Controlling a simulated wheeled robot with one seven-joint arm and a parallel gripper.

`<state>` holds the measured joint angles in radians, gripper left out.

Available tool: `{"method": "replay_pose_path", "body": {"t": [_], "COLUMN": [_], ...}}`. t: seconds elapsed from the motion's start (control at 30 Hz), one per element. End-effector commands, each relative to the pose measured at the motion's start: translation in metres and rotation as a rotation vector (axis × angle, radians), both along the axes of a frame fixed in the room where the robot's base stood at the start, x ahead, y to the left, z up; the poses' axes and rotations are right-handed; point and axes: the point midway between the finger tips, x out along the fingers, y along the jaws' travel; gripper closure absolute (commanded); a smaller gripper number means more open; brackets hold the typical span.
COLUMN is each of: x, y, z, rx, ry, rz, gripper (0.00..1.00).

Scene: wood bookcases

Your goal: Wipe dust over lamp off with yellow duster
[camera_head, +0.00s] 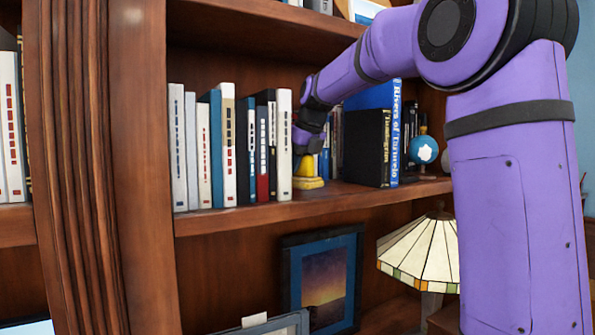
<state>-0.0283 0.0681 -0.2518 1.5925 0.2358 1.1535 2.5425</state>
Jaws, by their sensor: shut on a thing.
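My gripper (306,152) reaches into the middle shelf, just right of a row of upright books. It is shut on the yellow duster (308,182), which is at the shelf board beneath the fingers. The fingers are small in this view and partly hidden by the wrist. The lamp (420,248) has a cream panelled shade with coloured edge tiles. It stands on the level below, right of and lower than my gripper. My purple arm covers the right edge of its shade. I cannot make out dust on or around it.
Upright books (228,150) fill the shelf left of my gripper. A large blue book (393,135) and a small globe (424,150) stand to its right. A framed picture (323,280) leans below, left of the lamp. The shelf board (340,197) runs above the lamp.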

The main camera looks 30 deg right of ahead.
Motion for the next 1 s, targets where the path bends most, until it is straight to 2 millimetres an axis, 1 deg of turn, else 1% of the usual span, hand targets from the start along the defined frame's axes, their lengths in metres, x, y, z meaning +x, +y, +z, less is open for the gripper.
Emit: {"method": "replay_pose_path", "body": {"t": [0.2,0.43,0.57,0.87,1.0], "x": [0.0,0.0,0.0,0.0,0.0], "y": [0.0,0.0,0.0,0.0,0.0], "z": [0.02,0.037,0.042,0.042,0.047], "rx": [0.0,-0.001,-0.001,-0.001,-0.001], "ry": [-0.002,-0.001,-0.001,-0.001,-0.001], "rz": [0.0,0.001,0.001,0.0,0.001], "gripper": [1.0,1.0,1.0,1.0,1.0]}}
